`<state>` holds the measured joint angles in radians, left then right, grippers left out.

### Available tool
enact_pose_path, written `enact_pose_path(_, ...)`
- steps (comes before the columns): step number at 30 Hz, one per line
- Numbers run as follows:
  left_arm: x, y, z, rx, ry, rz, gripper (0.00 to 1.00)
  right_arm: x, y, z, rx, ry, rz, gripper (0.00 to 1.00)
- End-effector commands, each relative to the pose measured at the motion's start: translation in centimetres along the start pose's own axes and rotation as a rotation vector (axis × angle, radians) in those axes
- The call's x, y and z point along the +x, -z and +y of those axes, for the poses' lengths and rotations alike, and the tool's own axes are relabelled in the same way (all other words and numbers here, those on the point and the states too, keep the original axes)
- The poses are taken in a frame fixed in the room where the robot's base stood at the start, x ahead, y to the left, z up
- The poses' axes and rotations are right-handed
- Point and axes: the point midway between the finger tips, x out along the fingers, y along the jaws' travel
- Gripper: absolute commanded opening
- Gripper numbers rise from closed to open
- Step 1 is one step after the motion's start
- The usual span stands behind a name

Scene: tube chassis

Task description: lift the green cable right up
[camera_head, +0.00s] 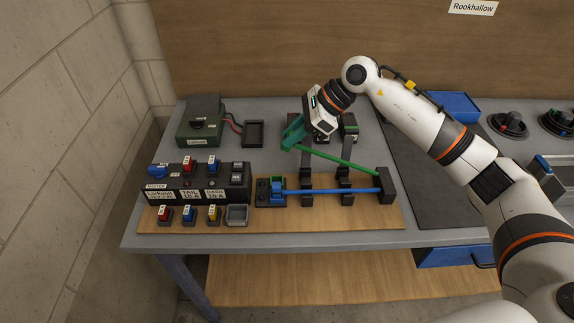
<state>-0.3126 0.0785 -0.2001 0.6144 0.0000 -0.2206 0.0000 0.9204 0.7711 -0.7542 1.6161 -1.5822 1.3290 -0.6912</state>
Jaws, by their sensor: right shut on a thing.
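The green cable (338,158) slants from a green end piece (291,134) at its left down to a black block (386,186) at the right. My right gripper (301,127) comes in from the upper right and is shut on the green cable at its left end. That end is raised above the board, and the gripper hides part of it. My left gripper is not in view.
A blue cable (330,191) runs below the green one between black posts. A black switch panel (197,183) stands at the left on the wooden board (335,219). A green battery box (201,125) sits behind it. Blue bins and round dials lie at the right.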

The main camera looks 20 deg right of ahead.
Motion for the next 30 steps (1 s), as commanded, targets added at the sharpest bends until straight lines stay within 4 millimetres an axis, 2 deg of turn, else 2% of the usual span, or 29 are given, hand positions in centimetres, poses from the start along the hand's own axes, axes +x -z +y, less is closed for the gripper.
enact_pose_path(1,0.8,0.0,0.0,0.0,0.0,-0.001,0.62,-0.6,-0.5,-0.1,0.001,0.004,0.024,0.0)
enact_pose_path(3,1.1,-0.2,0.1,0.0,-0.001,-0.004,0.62,-1.8,-0.4,-0.1,0.003,0.005,0.068,0.0)
enact_pose_path(12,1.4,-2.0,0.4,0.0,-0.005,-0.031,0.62,-5.4,-0.1,-0.1,0.003,0.007,0.086,0.0)
enact_pose_path(18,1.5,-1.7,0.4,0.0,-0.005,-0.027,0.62,-6.1,-0.1,-0.1,0.003,0.006,0.083,0.0)
enact_pose_path(29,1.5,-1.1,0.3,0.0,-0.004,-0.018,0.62,-6.3,-0.1,0.0,0.005,0.003,0.083,0.0)
enact_pose_path(30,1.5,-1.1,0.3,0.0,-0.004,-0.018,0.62,-6.3,-0.1,0.0,0.005,0.003,0.083,0.26)
